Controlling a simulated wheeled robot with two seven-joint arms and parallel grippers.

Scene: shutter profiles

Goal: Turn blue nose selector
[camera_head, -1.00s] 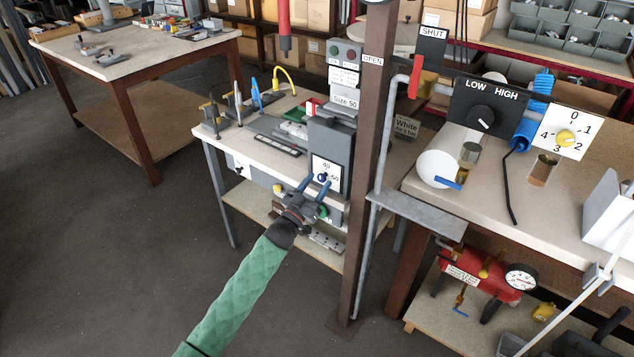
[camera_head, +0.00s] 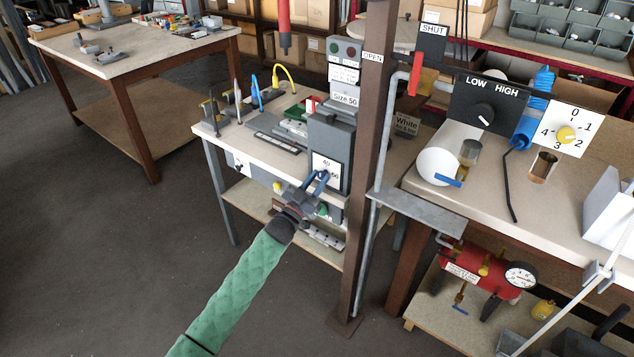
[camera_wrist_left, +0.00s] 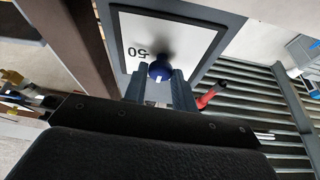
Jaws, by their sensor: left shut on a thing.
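The blue nose selector (camera_wrist_left: 160,70) is a small round blue knob on a white dial plate (camera_wrist_left: 200,42) in the left wrist view; a "50" mark shows beside it. In the head view the plate (camera_head: 326,168) sits on the front of the grey machine (camera_head: 331,140), with the knob mostly hidden by my fingers. My left gripper (camera_head: 320,178) reaches up to it from below, its blue-grey fingers shut on the knob. In the left wrist view its fingertips (camera_wrist_left: 160,82) meet the knob's near side.
A brown post (camera_head: 368,150) stands close to the machine's right. The machine stands on a light bench (camera_head: 245,148) with tools. A second bench (camera_head: 480,195) on the right holds a LOW/HIGH switch (camera_head: 487,108) and a yellow dial (camera_head: 566,133). The floor at left is clear.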

